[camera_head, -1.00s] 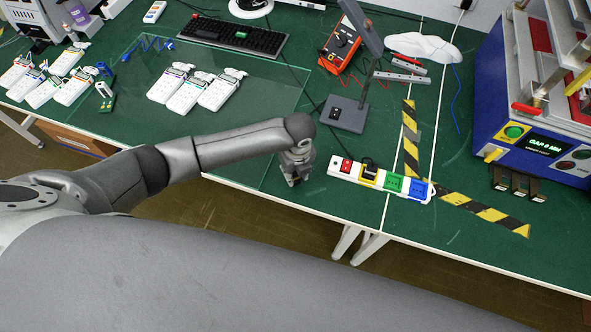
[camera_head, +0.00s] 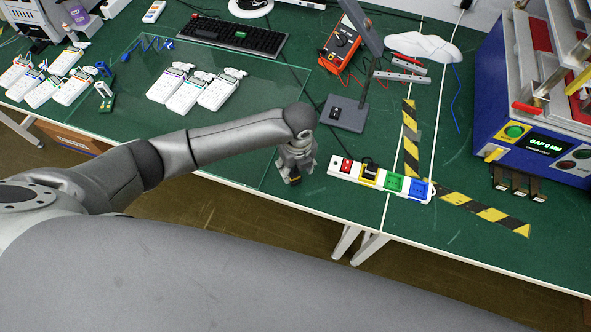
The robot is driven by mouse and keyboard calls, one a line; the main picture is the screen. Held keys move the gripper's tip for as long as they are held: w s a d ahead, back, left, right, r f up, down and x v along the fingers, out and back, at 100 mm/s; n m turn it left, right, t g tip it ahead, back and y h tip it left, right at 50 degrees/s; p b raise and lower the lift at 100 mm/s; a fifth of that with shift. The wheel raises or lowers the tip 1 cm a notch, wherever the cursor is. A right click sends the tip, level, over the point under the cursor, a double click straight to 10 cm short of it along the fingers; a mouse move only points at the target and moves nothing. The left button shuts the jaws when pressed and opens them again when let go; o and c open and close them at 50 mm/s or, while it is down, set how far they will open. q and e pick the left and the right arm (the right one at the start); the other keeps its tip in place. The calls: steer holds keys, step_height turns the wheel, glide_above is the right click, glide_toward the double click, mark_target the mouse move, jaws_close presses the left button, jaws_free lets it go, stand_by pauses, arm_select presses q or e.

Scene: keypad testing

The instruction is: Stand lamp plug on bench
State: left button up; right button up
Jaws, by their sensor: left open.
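The power strip (camera_head: 345,176) lies near the bench's front edge, with a red switch and yellow, green and blue sockets. A black plug (camera_head: 370,166) sits in its yellow socket; I cannot tell whether it is the lamp's. The desk lamp (camera_head: 345,114) stands behind the strip. My left gripper (camera_head: 294,177) points down just left of the strip, low over the green bench (camera_head: 250,168), and is open. A small dark piece shows at its fingertips; I cannot tell whether it is a plug or part of the fingers. My right gripper is not in view.
A red multimeter (camera_head: 343,42) lies behind the lamp base. A glass sheet (camera_head: 150,125) with white handheld devices (camera_head: 185,92) covers the left. Striped tape (camera_head: 490,213) and a blue test machine (camera_head: 545,150) are at right. Bench is clear just left of my gripper.

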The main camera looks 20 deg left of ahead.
arm_select(q)
step_height(320, 180, up, 9)
steer(key=shift+s+d+b, duration=0.15)
steer(key=shift+d+b, duration=0.05)
steer(key=shift+b, duration=0.25)
steer(key=shift+s+d+f, duration=0.1)
